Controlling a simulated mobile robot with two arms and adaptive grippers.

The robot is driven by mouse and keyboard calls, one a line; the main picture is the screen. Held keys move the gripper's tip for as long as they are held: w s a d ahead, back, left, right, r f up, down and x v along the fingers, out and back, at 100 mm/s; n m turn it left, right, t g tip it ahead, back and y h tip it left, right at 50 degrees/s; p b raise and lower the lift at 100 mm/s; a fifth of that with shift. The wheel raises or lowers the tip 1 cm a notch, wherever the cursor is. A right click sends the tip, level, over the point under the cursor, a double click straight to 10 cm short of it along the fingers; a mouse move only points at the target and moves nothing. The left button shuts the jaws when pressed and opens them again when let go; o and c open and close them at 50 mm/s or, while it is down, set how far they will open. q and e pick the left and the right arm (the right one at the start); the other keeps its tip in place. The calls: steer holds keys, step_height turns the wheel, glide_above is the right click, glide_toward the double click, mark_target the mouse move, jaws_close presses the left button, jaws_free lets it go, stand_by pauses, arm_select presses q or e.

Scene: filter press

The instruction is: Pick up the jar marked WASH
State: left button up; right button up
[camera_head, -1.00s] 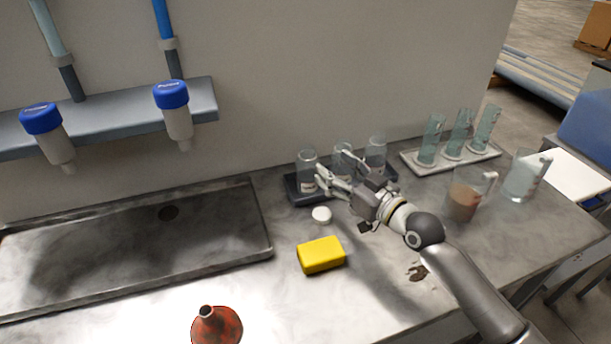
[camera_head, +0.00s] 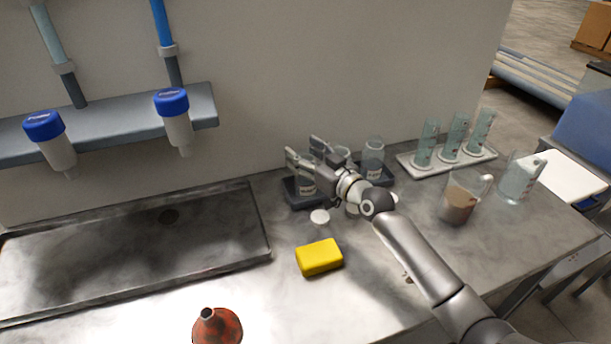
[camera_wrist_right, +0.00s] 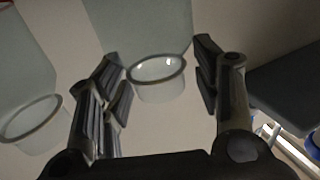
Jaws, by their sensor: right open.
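Clear glass jars stand in a dark tray (camera_head: 293,198) by the wall: a left jar (camera_head: 307,187), a middle jar partly hidden behind my gripper, and a right jar (camera_head: 374,158). Their small labels are too blurred to read, so I cannot tell which is WASH. My right gripper (camera_head: 303,149) is open, over the left part of the tray at jar-top height. In the wrist view, a round glass rim (camera_wrist_right: 157,80) shows between the open fingers (camera_wrist_right: 163,75), with another rim (camera_wrist_right: 32,119) to the left. Nothing is held. My left gripper is out of view.
White caps, one here (camera_head: 320,216), lie before the tray. A yellow sponge (camera_head: 320,257) and red-brown flask (camera_head: 217,326) are nearer. To the right are a brown-filled beaker (camera_head: 458,204), a clear jug (camera_head: 517,181) and cylinders in a pale tray (camera_head: 425,172). A sink (camera_head: 130,245) is left.

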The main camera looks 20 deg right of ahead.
steer(key=shift+s, duration=0.1)
steer(key=c, duration=1.1)
steer(key=shift+r, duration=0.1)
